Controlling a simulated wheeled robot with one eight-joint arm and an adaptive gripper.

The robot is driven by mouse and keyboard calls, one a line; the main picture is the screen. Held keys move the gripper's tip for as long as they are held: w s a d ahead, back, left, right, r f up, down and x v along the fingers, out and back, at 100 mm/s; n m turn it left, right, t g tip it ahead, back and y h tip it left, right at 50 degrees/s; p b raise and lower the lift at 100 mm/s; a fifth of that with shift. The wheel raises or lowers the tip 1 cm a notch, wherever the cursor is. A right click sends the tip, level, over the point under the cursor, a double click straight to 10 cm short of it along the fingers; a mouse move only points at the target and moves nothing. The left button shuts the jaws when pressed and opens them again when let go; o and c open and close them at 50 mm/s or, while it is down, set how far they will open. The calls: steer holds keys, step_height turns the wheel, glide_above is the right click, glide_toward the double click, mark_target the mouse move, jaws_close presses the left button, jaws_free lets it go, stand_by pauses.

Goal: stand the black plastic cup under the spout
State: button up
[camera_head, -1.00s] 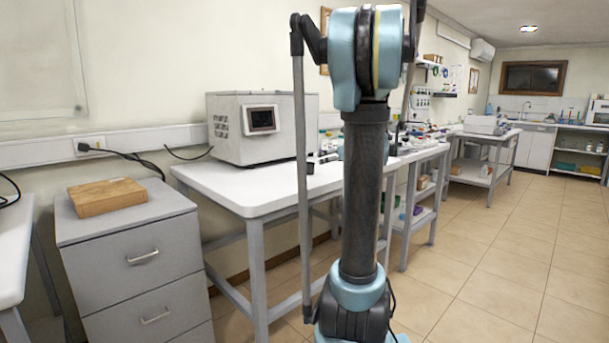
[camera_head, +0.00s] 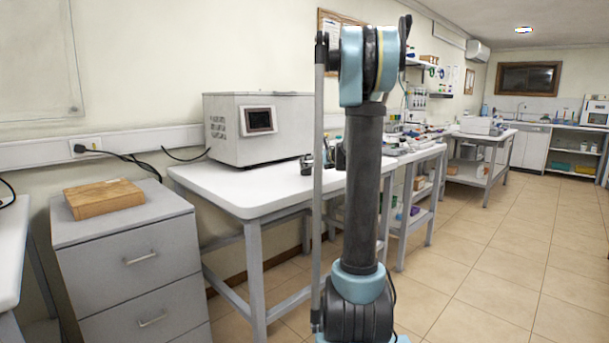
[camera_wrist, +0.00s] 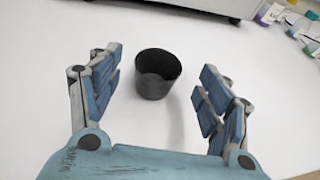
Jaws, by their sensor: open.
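The black plastic cup (camera_wrist: 157,75) stands upright on the white table in the wrist view, its open top showing. My gripper (camera_wrist: 160,92) is open, with one blue-padded finger to the left of the cup and one to the right. The cup lies between the two fingers, with a gap on each side, and nothing is held. In the head view my gripper (camera_head: 307,164) shows only in part, low over the table beside the grey machine. The cup cannot be made out there. No spout can be made out in either view.
A grey machine (camera_head: 240,140) with a small screen stands on the white table (camera_head: 235,190); its base edge (camera_wrist: 190,8) crosses the top of the wrist view. Several small bottles (camera_wrist: 285,18) stand at the upper right. A wooden block (camera_head: 105,198) lies on the grey drawer cabinet (camera_head: 130,240).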

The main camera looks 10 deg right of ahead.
steer(key=shift+f+x, duration=0.1)
steer(key=shift+x, duration=1.25)
steer(key=shift+f+x, duration=0.15)
steer(key=shift+x, duration=1.15)
steer(key=shift+s, duration=0.1)
steer(key=c, duration=1.1)
steer(key=shift+r, duration=0.1)
